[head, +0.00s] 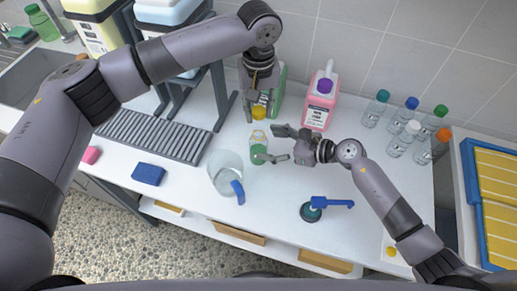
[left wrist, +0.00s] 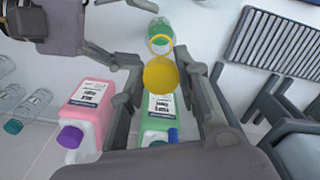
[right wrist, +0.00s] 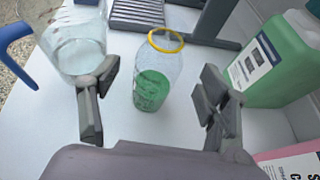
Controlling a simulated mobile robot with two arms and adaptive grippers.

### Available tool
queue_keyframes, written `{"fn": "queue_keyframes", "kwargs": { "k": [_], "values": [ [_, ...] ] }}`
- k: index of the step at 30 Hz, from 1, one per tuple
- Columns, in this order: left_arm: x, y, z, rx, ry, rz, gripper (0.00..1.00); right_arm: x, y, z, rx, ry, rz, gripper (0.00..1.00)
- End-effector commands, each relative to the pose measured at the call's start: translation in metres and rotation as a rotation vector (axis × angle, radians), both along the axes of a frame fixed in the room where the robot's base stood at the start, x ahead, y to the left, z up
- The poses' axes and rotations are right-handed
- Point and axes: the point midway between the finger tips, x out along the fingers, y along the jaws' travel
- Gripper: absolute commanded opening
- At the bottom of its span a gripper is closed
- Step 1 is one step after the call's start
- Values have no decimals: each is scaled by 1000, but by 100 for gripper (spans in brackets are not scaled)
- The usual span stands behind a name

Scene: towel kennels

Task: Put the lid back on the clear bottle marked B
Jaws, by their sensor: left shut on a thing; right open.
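My left gripper (head: 261,106) is shut on a yellow lid (left wrist: 160,74), held in the air just above a small clear bottle (head: 258,141). The bottle stands upright on the white counter, with green liquid in its lower part and a yellow ring at its open neck. It shows in the right wrist view (right wrist: 154,85) and, partly, in the left wrist view (left wrist: 160,31). A mark on its side is too small to read. My right gripper (head: 268,146) is open, with one finger on each side of the bottle. I see gaps between fingers and bottle.
A green jug (right wrist: 275,62) and a pink jug (head: 319,101) stand behind. A clear pitcher (head: 224,172) with a blue handle stands at front left. Several capped bottles (head: 397,138) stand at right. A blue-handled tool (head: 330,202) lies in front; a grey rack (head: 150,135) is at left.

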Motion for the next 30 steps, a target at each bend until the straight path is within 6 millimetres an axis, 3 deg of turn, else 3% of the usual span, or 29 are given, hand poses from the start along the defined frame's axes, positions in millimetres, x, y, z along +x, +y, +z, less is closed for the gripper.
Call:
{"fn": "queue_keyframes", "kwargs": {
  "k": [3, 9, 21, 30],
  "values": [
    [0, 0, 0, 0, 0, 0, 19, 9, 19, -8, 4, 3, -1, 70],
    [0, 0, 0, 0, 0, 0, 19, 17, 36, -17, 2, 1, -1, 70],
    [0, 0, 0, 0, 0, 0, 19, 19, 40, -19, 0, 0, 0, 70],
    [0, 0, 0, 0, 0, 0, 19, 19, 40, -19, 0, 0, 0, 51]
  ]
}}
